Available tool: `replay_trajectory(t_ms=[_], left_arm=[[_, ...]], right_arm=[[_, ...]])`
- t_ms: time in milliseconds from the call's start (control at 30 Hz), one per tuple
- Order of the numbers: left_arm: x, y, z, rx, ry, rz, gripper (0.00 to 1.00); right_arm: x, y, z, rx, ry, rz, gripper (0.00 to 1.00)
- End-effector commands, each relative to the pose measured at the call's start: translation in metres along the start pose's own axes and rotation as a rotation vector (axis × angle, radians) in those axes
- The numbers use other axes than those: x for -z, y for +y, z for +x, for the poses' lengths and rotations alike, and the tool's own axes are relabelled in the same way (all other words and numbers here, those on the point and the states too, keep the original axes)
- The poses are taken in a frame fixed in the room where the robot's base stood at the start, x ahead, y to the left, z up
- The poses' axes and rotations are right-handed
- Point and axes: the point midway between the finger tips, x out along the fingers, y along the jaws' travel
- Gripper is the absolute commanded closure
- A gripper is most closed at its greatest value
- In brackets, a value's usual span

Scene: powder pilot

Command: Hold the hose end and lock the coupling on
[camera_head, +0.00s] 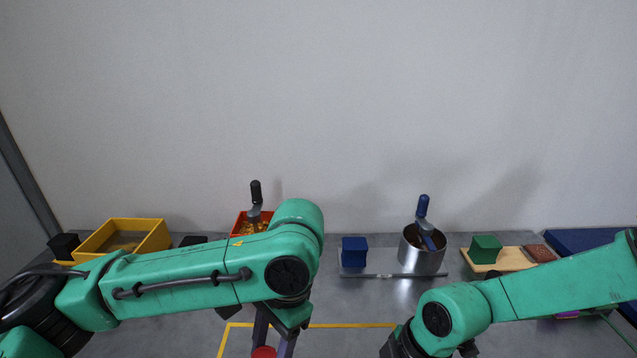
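My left gripper (274,343) points down at the bottom edge, left of centre. Its two dark fingers stand apart, and their tips are cut off or hidden. A red round piece (264,352) shows at or between the fingers; I cannot tell whether they touch it or whether it belongs to the coupling. My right arm comes in from the right and bends down at the bottom edge, where its dark wrist shows. Its fingers are below the picture. I cannot make out a hose end or a coupling for certain.
A yellow bin (152,238), an orange bin with a scoop (240,222), a blue block (354,250), a steel pot with a blue-handled scoop (412,259) and a board (515,262) with a green block (486,248) line the back. Yellow tape (350,325) marks the grey table.

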Motion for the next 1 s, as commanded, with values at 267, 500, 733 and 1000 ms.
replay_trajectory(t_ms=[267, 500, 733, 1000], left_arm=[[0.0, 0.002, 0.0, -0.005, 0.003, 0.002, 0.15], [0.001, 0.001, -0.005, -0.004, 0.004, -0.001, 0.15], [0.001, 0.0, -0.057, 0.002, 0.009, -0.003, 0.15], [0.001, 0.001, -0.114, -0.002, 0.003, 0.001, 0.15]], right_arm=[[0.001, 0.0, 0.0, -0.002, 0.002, -0.001, 1.0], [0.001, 0.0, -0.001, -0.002, 0.002, 0.0, 1.0], [0.001, 0.0, -0.001, -0.002, 0.002, 0.0, 1.0], [0.001, 0.0, 0.0, -0.002, 0.002, 0.0, 1.0]])
